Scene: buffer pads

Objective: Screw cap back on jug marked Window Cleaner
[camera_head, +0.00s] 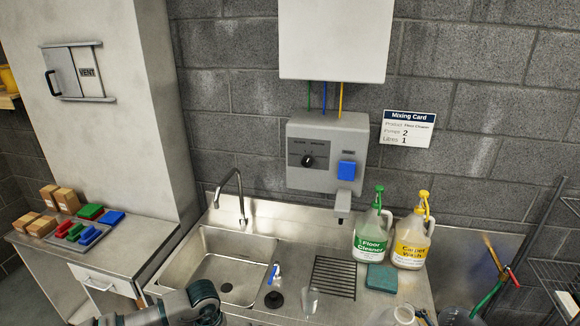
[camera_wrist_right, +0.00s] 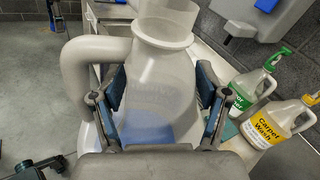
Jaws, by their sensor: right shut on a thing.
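A pale translucent jug (camera_wrist_right: 160,75) fills the middle of the right wrist view, its thick handle on the left and its wide neck at the top. My right gripper (camera_wrist_right: 165,105) is shut on the jug, with one finger on each side of its body. A bluish patch shows low on the jug; no label text can be read. In the head view, the top of a pale jug (camera_head: 395,316) shows at the bottom edge. I cannot make out a cap. A link of my left arm shows at the bottom left of the head view, but its gripper fingers do not.
A Floor Cleaner jug (camera_head: 370,238) with green pump and a Carpet Wash jug (camera_head: 409,245) with yellow pump stand at the back right. Nearby are a teal pad (camera_head: 381,278), black rack (camera_head: 334,277), clear vessel (camera_head: 310,301) and sink (camera_head: 222,268). A dispenser (camera_head: 327,150) hangs above.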

